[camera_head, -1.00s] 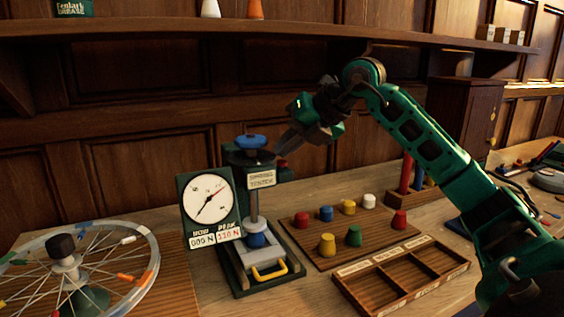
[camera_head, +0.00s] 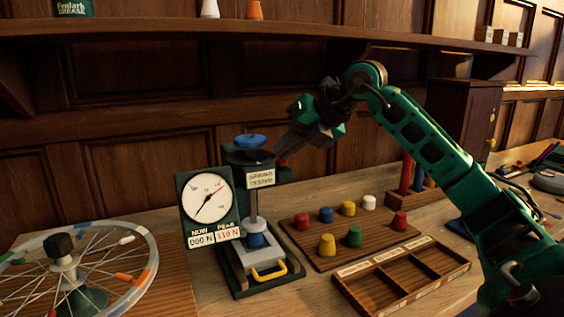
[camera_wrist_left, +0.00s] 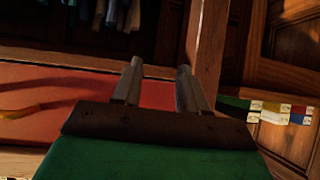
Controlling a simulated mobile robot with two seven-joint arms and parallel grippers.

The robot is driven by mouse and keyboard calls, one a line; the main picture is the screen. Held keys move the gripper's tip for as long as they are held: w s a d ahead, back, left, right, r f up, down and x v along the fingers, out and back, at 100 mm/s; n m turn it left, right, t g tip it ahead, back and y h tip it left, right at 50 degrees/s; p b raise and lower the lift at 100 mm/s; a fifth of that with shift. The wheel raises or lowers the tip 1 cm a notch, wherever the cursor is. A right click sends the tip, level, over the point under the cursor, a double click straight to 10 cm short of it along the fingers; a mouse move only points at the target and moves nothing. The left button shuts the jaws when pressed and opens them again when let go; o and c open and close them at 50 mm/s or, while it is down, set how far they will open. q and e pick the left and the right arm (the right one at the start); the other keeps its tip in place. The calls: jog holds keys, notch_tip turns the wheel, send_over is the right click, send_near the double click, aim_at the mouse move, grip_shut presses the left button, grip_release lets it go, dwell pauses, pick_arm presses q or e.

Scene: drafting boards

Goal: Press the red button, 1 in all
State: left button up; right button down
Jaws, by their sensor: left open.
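The spring tester (camera_head: 261,179) stands on the bench in the head view. It has a blue knob on top (camera_head: 250,141), a round white dial (camera_head: 207,199) and a yellow handle (camera_head: 269,270). A small red part (camera_head: 282,163) shows at the right side of its head, partly hidden; I cannot tell if it is the red button. My right gripper (camera_head: 281,148) is above and close to that red part, fingers pointing down-left; contact and jaw gap are unclear. My left gripper (camera_wrist_left: 157,82) is open and empty in the left wrist view, away from the tester.
A board (camera_head: 327,264) with several coloured pegs and an empty divided wooden tray (camera_head: 447,272) lie right of the tester. A spoked wheel (camera_head: 150,262) is at left. A shelf (camera_head: 200,33) runs above; a cabinet (camera_head: 480,105) stands behind my right arm.

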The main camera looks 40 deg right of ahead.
aim_at(285, 162)
jog(key=shift+a+f, duration=0.3)
jog(key=shift+f, duration=0.35)
jog(key=shift+r+p, duration=0.5)
jog(key=shift+p, duration=0.25)
notch_tip(285, 162, up, 6)
jog(key=p, duration=0.5)
jog(key=shift+w+f, duration=0.1)
jog(key=shift+w, duration=0.05)
jog(key=shift+f, duration=0.1)
jog(key=shift+d, duration=0.1)
